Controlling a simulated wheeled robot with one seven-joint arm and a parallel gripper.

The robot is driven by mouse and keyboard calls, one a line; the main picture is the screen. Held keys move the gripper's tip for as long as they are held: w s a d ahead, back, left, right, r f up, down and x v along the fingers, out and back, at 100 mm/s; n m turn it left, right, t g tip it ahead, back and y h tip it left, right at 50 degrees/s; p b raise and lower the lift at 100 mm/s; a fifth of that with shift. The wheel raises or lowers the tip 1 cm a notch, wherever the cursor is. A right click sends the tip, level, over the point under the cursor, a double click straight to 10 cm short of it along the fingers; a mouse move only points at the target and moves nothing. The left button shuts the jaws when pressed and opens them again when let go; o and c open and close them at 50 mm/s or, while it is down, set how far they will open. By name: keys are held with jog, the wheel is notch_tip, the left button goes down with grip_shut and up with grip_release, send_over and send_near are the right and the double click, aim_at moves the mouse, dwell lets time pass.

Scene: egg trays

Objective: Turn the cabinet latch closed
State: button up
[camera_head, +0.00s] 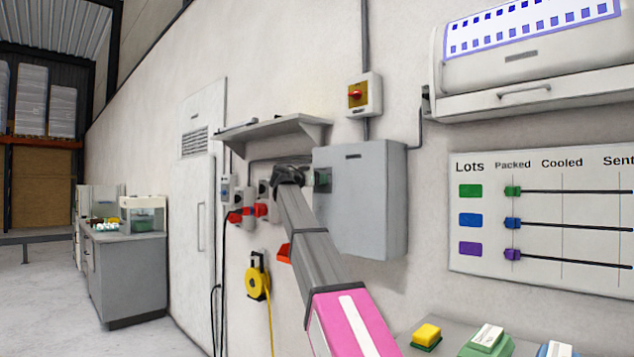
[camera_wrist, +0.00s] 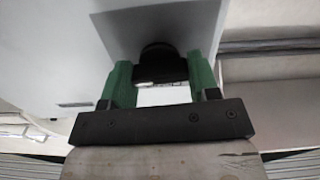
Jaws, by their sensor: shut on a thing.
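The grey cabinet (camera_head: 360,205) hangs on the wall in the middle of the head view, and its grey face fills the upper left of the wrist view (camera_wrist: 60,50). The black latch (camera_wrist: 160,62) stands out from that face. My gripper (camera_wrist: 160,78) has its two green fingers on either side of the latch, shut on it. In the head view my gripper (camera_head: 321,180) is at the left side of the cabinet, and my arm hides part of that area. The latch cannot be made out in the head view.
A shelf (camera_head: 270,130) juts out just above and left of the cabinet. Red plugs and sockets (camera_head: 247,212) sit left of my gripper. A red-knobbed switch box (camera_head: 358,95) is above, and a lots board (camera_head: 545,210) is to the right.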

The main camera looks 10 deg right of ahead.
jog(key=n, duration=0.8)
jog(key=shift+n, duration=0.3)
jog(key=n, duration=0.4)
jog(key=shift+n, duration=2.3)
jog(key=o, duration=0.9)
jog(key=shift+a, duration=0.1)
